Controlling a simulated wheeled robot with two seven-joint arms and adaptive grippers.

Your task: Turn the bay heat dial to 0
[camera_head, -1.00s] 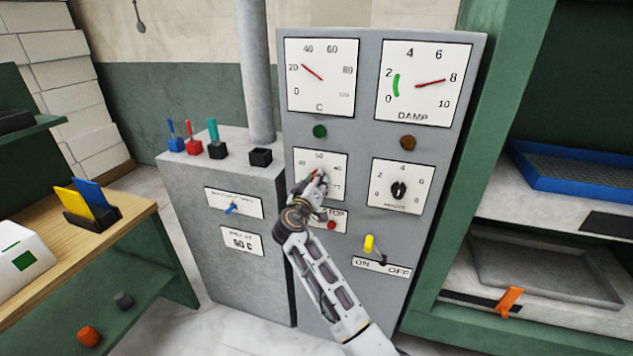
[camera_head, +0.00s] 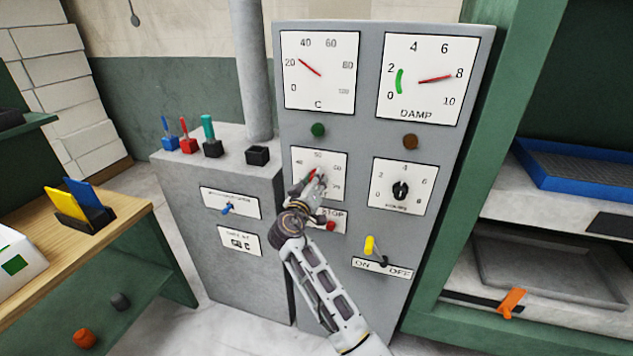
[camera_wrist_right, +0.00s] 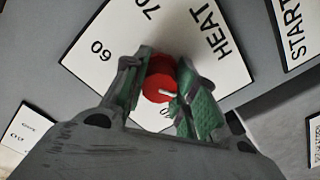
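The dial marked HEAT, a white plate (camera_head: 335,157) with a red knob, is on the grey cabinet's front, left of the dial with the black knob. In the wrist view its red knob (camera_wrist_right: 160,82) sits between the green-padded fingers of my right gripper (camera_wrist_right: 168,70), which look shut on it. A short white mark shows on the knob. The figures 60 and 70 show on the plate; other figures are partly hidden. In the head view my right gripper (camera_head: 319,181) covers much of this dial. My left gripper is not in view.
A red STOP button (camera_head: 331,226) is just below the dial. Two gauges, C (camera_head: 318,98) and DAMP (camera_head: 440,100), are above. A lower grey box (camera_head: 195,265) stands left.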

